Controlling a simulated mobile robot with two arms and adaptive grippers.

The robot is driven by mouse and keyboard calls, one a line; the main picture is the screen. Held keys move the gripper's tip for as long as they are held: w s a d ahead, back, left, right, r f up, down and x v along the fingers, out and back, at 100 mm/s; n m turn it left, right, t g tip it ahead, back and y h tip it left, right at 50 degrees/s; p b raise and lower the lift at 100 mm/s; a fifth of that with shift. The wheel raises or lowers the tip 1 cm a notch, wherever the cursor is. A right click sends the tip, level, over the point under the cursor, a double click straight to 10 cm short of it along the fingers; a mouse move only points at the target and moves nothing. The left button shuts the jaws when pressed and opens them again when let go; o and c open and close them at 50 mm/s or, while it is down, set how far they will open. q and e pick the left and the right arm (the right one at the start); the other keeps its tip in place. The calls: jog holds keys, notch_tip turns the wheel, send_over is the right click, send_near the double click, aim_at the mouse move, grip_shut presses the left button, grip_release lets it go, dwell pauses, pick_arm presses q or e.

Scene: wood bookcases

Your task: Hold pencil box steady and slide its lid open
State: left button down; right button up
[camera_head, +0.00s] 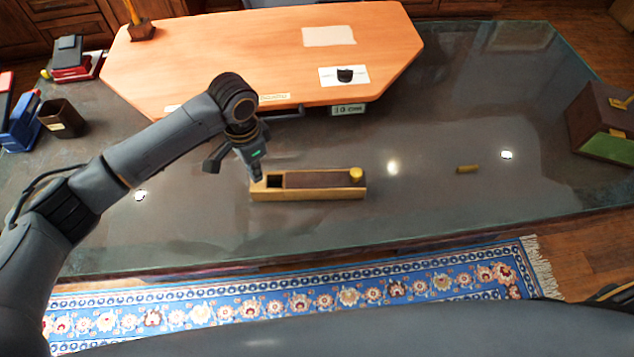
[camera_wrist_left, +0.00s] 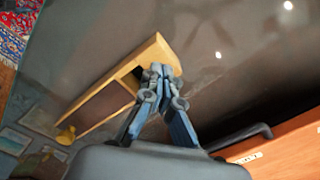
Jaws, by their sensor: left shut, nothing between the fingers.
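The pencil box (camera_head: 308,195) is a long light-wood box lying across the dark glass-topped desk. Its dark brown lid (camera_head: 322,179) has a yellow knob (camera_head: 356,174) at the right end. A dark opening (camera_head: 274,181) shows at the box's left end. My left gripper (camera_head: 256,178) is shut and empty, fingertips down at that left end. In the left wrist view, its closed fingertips (camera_wrist_left: 160,72) overlap the end of the box (camera_wrist_left: 156,48) beside the opening; I cannot tell whether they touch it. The knob (camera_wrist_left: 66,134) is at the far end there. My right gripper is out of view.
An orange wooden board (camera_head: 250,50) covers the back of the desk. A small yellow piece (camera_head: 467,169) lies right of the box. A brown-and-green box (camera_head: 603,125) stands at the right edge, a dark cup (camera_head: 62,118) at the left. The glass around the pencil box is mostly clear.

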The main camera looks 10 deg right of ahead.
pick_arm(q)
jog(key=shift+f, duration=0.15)
jog(key=shift+f, duration=0.55)
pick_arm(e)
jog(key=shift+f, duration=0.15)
pick_arm(q)
jog(key=shift+f+p, duration=0.1)
jog(key=shift+p, duration=0.2)
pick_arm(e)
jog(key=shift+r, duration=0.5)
pick_arm(q)
jog(key=shift+s+f, duration=0.2)
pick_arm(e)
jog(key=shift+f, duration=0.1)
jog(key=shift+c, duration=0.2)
